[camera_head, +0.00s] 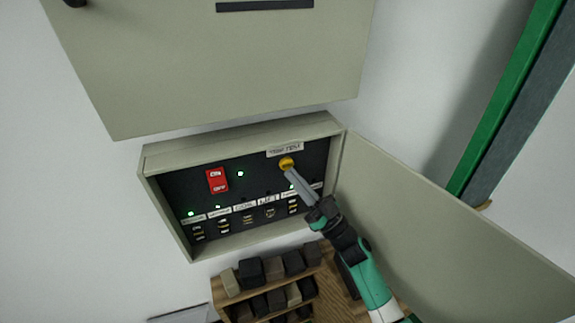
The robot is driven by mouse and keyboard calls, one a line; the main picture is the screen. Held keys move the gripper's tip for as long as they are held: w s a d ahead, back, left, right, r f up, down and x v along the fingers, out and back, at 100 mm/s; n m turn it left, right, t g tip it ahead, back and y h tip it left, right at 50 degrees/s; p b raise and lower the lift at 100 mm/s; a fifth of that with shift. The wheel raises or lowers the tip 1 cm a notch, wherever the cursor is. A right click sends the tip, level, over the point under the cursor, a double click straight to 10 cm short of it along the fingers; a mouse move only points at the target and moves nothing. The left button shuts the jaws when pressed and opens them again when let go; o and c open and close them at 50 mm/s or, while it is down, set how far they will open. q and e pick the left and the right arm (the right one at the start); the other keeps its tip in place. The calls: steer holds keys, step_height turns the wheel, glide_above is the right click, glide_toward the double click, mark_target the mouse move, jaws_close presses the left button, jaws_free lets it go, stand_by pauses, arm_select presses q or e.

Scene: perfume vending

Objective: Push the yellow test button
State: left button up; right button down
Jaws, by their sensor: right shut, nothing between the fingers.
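The yellow test button (286,162) sits at the upper right of the dark panel (255,184), under a white label (285,149). The panel is inside an open beige box on the wall. My right gripper (291,172) is shut and empty, reaching up from the lower right. Its fingertips are at the lower edge of the button in the picture and partly overlap it. I cannot tell whether they touch it or whether the button is pressed in. My left gripper is not in view.
A red switch (217,180) and several green lights are on the panel, with labelled breakers below. The open beige door (440,230) stands to the right of my arm. A wooden rack (262,306) with dark blocks is below. A larger beige cabinet (215,60) hangs above.

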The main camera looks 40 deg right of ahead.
steer(key=shift+w, duration=0.1)
stand_by(0.6)
steer(key=shift+w+d+b, duration=0.15)
steer(key=shift+w+b, duration=0.15)
steer(key=shift+w+d+b, duration=0.2)
steer(key=shift+w+b, duration=0.15)
steer(key=shift+w, duration=0.05)
stand_by(0.6)
steer(key=shift+s+a+p, duration=0.35)
steer(key=shift+s+p, duration=0.45)
steer(key=shift+p, duration=0.05)
